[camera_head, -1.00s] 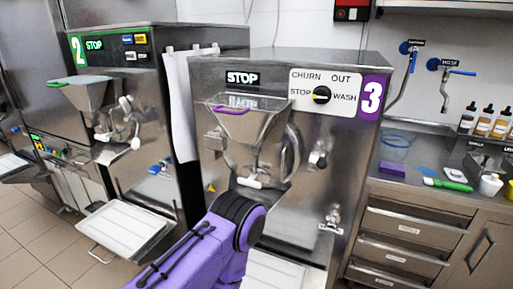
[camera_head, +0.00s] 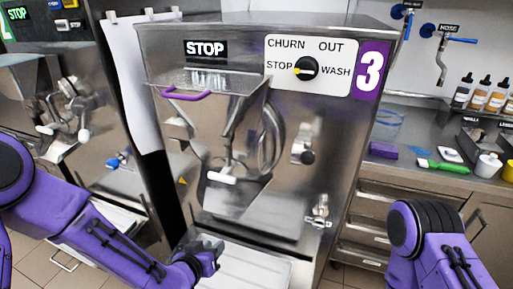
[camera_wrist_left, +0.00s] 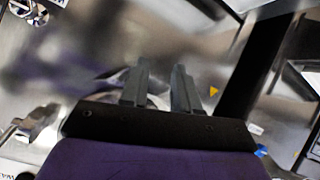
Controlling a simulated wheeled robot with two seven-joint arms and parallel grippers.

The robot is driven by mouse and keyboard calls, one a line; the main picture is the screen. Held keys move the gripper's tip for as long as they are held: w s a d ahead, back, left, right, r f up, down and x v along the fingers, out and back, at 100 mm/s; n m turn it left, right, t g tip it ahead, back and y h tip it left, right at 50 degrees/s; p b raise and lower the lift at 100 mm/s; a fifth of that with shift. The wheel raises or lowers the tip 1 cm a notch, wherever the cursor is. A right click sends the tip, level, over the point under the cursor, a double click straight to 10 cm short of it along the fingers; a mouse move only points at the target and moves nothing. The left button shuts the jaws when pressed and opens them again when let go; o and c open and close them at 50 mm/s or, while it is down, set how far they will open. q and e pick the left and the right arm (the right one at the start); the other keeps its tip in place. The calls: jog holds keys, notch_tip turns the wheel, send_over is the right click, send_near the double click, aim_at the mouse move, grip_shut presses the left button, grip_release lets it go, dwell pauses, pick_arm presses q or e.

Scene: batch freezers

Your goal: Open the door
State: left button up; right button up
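Batch freezer 3 (camera_head: 340,140) stands in the middle of the head view, a steel machine with a purple "3" label. Its front door (camera_head: 235,195) has a steel chute and a white-gripped handle (camera_head: 221,177), and looks closed. My left gripper (camera_head: 209,256) is low in front of the machine, below the door and apart from the handle. In the left wrist view its two grey fingers (camera_wrist_left: 160,86) have a narrow gap between them with nothing held. Blurred steel fills the background there. My right arm shows at the lower right, but its gripper is out of view.
A white drip tray (camera_head: 240,268) is under the machine's front. Freezer 2 (camera_head: 60,100) stands at the left. A counter (camera_head: 400,165) at the right carries a purple sponge (camera_head: 383,150), a green brush (camera_head: 443,166) and bottles (camera_head: 480,98).

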pick_arm(q)
jog(key=w+d+r+m+t+h, duration=0.2)
jog(key=w+d+r+t, duration=0.15)
jog(key=r, duration=0.65)
jog(key=m+t+h, duration=0.1)
jog(key=m+h, duration=0.2)
jog(key=m, duration=0.1)
send_near(260, 147)
jog(key=p+x, duration=0.2)
jog(key=x, duration=0.7)
jog(key=shift+w+d+r, duration=0.1)
jog(key=shift+w, duration=0.15)
jog(key=shift+w+d+p, duration=0.25)
jog(key=shift+w+p, duration=0.05)
jog(key=shift+w, duration=0.15)
grip_shut()
